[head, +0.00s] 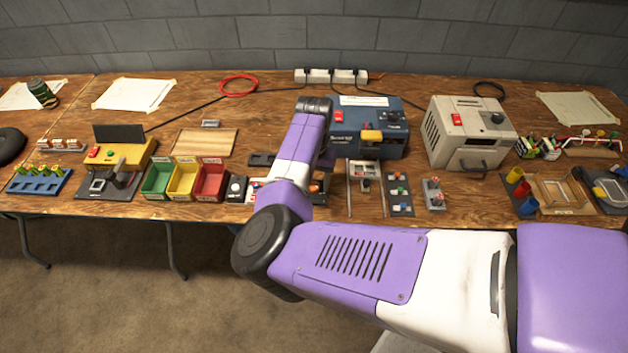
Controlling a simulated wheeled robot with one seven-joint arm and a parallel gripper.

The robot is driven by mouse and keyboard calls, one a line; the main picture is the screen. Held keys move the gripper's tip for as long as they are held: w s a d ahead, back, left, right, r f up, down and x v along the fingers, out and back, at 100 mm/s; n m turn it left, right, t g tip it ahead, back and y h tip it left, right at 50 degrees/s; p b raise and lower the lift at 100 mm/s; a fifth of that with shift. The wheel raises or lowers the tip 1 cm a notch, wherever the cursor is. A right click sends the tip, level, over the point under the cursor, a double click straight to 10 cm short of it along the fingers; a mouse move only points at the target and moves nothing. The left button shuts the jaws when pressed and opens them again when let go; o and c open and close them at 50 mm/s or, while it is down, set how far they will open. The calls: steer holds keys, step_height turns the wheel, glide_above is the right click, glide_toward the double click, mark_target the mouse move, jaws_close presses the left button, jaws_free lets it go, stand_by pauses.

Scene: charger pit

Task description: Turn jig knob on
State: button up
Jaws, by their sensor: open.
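No label that reads "jig" is legible, so I cannot tell for certain which knob is the jig knob. In the head view, a blue box (381,145) stands at the back of the bench with a dark knob (393,116), a red switch and a yellow part on its front. A beige box (450,142) to its right also has a dark knob (497,118) and a red switch. A small panel with a pale round dial (236,187) lies left of my arm. My arm reaches over the bench and bends down left of the blue box. My gripper's fingers are hidden behind my arm.
Green (157,180), yellow (182,180) and red (209,182) bins stand left of my arm. Small button panels (399,194) lie in front of the blue box. A power strip (331,76) and a red cable coil (238,86) lie at the back.

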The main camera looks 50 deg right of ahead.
jaws_close()
